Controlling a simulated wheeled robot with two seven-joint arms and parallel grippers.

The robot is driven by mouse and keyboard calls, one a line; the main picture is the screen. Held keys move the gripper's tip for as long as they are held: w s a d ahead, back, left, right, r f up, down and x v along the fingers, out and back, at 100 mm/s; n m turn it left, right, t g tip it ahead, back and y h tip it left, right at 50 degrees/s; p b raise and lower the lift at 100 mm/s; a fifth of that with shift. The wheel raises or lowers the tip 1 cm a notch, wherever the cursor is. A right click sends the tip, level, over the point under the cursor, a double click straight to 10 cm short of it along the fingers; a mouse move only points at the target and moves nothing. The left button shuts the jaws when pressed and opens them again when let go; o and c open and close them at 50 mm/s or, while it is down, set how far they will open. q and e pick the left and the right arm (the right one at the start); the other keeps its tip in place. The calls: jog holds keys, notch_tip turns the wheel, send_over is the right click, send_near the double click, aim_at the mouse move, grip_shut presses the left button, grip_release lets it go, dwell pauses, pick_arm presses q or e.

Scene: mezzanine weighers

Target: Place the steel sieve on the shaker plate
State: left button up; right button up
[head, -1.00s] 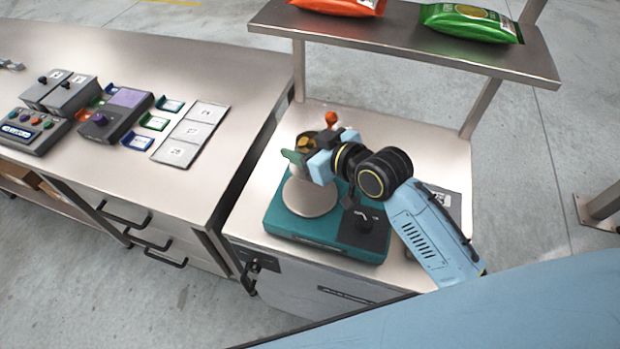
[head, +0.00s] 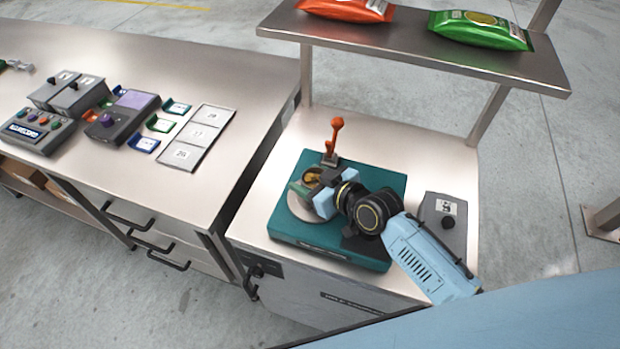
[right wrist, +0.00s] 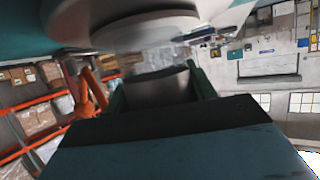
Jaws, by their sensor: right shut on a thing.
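The steel sieve (head: 314,177), a small round pan with a yellowish inside, is in my right gripper (head: 307,186). The green fingers are shut on its side, and it also shows between them in the right wrist view (right wrist: 157,90). The pale round shaker plate (head: 299,208) lies on the teal shaker base (head: 385,180) and is partly hidden by the sieve and gripper. The plate fills the top of the right wrist view (right wrist: 120,28). The sieve is over the plate and close to it; I cannot tell whether they touch. My left gripper is not in view.
An orange lever (head: 336,134) stands upright behind the sieve. A grey box with a black knob (head: 442,222) is right of the shaker. A raised shelf (head: 420,55) with orange and green bags crosses the back. The left bench (head: 200,75) holds control boxes and numbered tiles.

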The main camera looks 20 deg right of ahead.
jog(key=shift+f, duration=0.1)
jog(key=o, duration=1.2)
jog(key=shift+s+d+r, duration=0.15)
jog(key=shift+s+r, duration=0.05)
jog(key=shift+r, duration=0.05)
jog(key=v, duration=1.1)
jog(key=shift+s+d+r, duration=0.1)
jog(key=shift+s+r, duration=0.05)
jog(key=shift+s, duration=0.05)
